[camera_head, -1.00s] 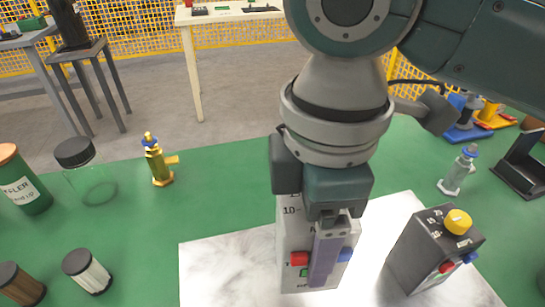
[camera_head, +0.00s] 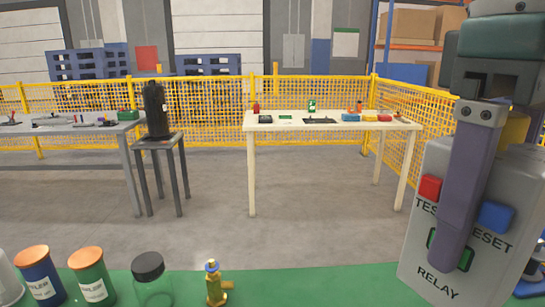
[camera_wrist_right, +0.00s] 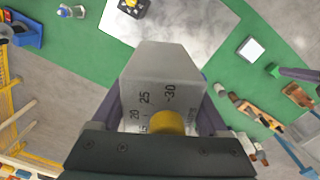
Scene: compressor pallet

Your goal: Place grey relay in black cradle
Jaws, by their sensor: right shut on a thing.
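The grey relay (camera_head: 485,265) is large at the right of the head view, with a red button, a blue button and a yellow knob. My right gripper (camera_head: 452,245) is shut on it; one purple finger lies across its front face. In the right wrist view, the relay (camera_wrist_right: 165,85) sits between both fingers of the right gripper (camera_wrist_right: 160,115), above the workbench. A flat black item (camera_head: 320,121) lies on the cream table in the head view; it is too small to tell whether it is the black cradle. My left gripper is not in view.
The cream table (camera_head: 265,124) stands across the floor, with several small coloured items on it. A grey table (camera_head: 70,128) and a stool with a black canister (camera_head: 155,110) stand left. Jars and a brass valve (camera_head: 215,285) line the green bench. A yellow fence stands behind.

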